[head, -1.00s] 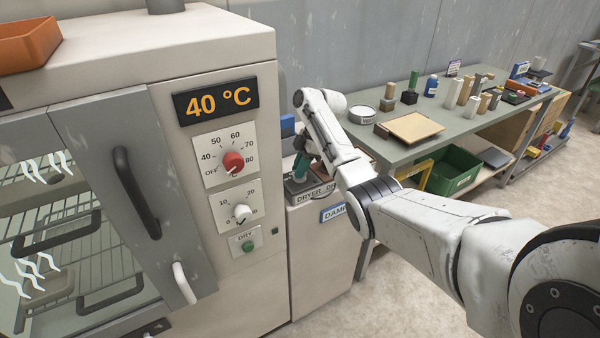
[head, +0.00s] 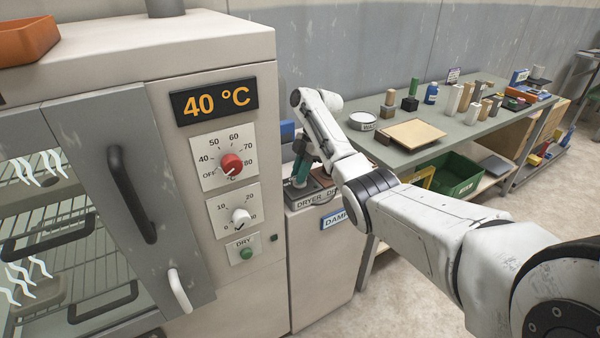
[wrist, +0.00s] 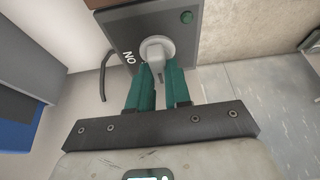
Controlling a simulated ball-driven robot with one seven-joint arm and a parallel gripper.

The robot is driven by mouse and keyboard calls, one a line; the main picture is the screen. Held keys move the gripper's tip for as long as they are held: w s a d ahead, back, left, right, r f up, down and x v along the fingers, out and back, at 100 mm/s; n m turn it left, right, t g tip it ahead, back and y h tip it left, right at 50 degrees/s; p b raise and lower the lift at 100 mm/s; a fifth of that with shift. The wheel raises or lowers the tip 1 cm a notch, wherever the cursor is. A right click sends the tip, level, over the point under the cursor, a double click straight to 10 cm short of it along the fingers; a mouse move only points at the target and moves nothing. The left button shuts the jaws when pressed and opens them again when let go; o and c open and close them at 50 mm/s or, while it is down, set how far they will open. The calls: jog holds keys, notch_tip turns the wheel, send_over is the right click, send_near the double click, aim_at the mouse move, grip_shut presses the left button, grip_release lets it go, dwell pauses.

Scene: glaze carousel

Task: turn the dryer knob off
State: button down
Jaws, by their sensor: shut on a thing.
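The dryer knob (wrist: 158,47) is a light grey round knob with a raised grip, on a dark panel (wrist: 125,35) marked "ON" at its left in the wrist view. My gripper (wrist: 160,72) has green fingers, one on each side of the knob's grip, shut on it. The knob's grip points down between the fingers in the wrist view, and its lower end is partly hidden. In the head view my gripper (head: 301,176) is at the dark panel above the "DRYER" label (head: 312,200), and the knob is hidden there.
The oven cabinet with a 40 °C display (head: 214,101), a red dial (head: 231,164) and a white dial (head: 240,217) stands close at left. A table (head: 375,148) with blocks and a board is behind my arm. A green crate (head: 455,177) sits below it.

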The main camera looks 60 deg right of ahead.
jog(key=c, duration=1.1)
grip_release()
jog(key=shift+o, duration=0.2)
jog(key=p+v, duration=0.2)
jog(key=v, duration=0.8)
jog(key=shift+d+r, duration=0.2)
jog(key=shift+r, duration=0.15)
jog(key=shift+s, duration=0.15)
